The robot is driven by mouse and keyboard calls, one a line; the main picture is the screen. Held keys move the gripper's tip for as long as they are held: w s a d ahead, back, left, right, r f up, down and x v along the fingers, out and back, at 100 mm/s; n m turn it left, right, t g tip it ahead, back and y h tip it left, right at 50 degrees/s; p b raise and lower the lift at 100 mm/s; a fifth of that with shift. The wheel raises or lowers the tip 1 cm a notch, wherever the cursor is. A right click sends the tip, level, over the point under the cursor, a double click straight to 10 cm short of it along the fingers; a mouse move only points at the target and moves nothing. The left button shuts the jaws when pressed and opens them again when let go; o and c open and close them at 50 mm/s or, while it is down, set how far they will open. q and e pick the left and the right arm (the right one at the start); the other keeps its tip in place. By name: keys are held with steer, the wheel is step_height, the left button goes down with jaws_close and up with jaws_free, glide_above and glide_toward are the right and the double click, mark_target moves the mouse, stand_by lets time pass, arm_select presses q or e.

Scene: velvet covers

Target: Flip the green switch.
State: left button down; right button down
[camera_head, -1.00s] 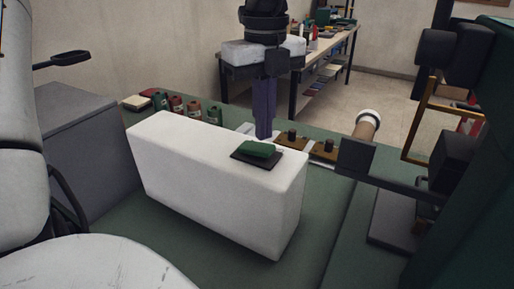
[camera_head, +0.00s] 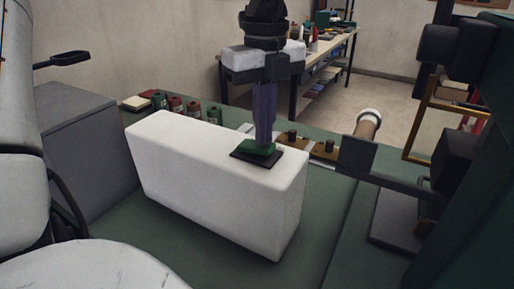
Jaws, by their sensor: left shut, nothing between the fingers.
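The green switch (camera_head: 248,149) is a small green rocker on a black base plate (camera_head: 268,161). It sits on the top of a white block (camera_head: 200,165), near the block's right end. My left gripper (camera_head: 264,142) points straight down with its purple fingers shut and empty. Its fingertips are at the switch and cover part of the green rocker. They appear to touch it, near its right part. The rocker looks tilted, with its left end raised, though the fingers partly hide it. My right gripper is not in view.
The block stands on a green work surface (camera_head: 330,215). Behind it are several small spools (camera_head: 194,109) and brown wooden pieces with knobs (camera_head: 323,150). A grey box (camera_head: 85,140) stands at left. Dark machinery (camera_head: 455,170) fills the right side. A cluttered bench (camera_head: 325,62) stands far back.

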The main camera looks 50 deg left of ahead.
arm_select(q)
steer(key=shift+f+b, duration=0.5)
steer(key=shift+f, duration=0.15)
steer(key=shift+r, duration=0.15)
steer(key=shift+r+p, duration=2.5)
steer(key=shift+r, duration=0.95)
